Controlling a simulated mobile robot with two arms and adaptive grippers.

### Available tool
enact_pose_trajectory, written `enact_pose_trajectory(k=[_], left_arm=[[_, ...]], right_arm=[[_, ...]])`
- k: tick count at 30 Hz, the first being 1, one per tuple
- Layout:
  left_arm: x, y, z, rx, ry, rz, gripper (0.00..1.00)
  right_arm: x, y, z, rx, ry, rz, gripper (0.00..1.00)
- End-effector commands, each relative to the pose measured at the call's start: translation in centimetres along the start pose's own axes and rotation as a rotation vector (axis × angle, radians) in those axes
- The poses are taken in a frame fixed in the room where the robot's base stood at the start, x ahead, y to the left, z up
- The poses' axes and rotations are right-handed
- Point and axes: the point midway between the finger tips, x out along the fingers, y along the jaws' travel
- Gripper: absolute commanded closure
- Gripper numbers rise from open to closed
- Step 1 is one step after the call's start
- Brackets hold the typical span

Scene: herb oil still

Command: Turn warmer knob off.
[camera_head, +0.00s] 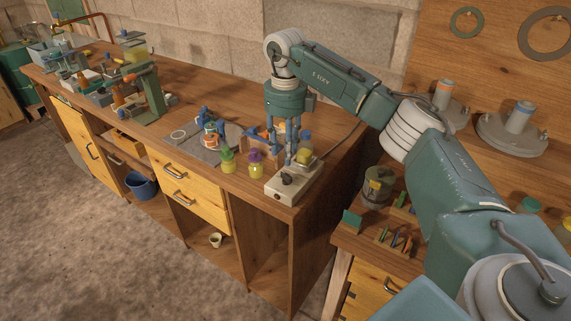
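The warmer (274,191) is a pale box at the near right end of the long wooden bench. Its dark round knob (288,181) is on the top, towards the front. A yellow item (304,156) shows at its back end. My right gripper (290,160) points down from above, its blue fingers just above and behind the knob. Contact with the knob cannot be made out. The finger gap is too small to judge. My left gripper is out of view.
Two bottles of yellow liquid, one green-topped (228,163) and one purple-capped (255,164), stand left of the warmer. A blue-capped bottle (305,139) is close behind the gripper. A side table with a jar (377,186) and small racks is at right.

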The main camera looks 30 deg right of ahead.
Motion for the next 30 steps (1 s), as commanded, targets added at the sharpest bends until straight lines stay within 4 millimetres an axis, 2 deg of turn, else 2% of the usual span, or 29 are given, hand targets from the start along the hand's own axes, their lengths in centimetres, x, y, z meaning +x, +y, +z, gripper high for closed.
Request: enact_pose_trajectory(k=[3, 9, 26, 29, 30], left_arm=[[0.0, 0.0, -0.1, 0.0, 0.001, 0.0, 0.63], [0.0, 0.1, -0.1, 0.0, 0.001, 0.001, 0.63], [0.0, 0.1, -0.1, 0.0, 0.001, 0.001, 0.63], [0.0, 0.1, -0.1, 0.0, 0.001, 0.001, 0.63], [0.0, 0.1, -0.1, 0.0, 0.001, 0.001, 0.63]], right_arm=[[-1.9, 0.0, 0.1, 0.0, -0.001, 0.0, 0.63], [-3.3, 0.0, 0.0, 0.0, 0.001, 0.0, 0.63], [-3.2, 0.2, 0.1, -0.004, 0.0, 0.003, 0.63], [-2.4, 1.8, 0.7, -0.032, -0.022, 0.034, 0.63], [-1.7, 3.0, 1.3, -0.053, -0.039, 0.06, 0.63]])
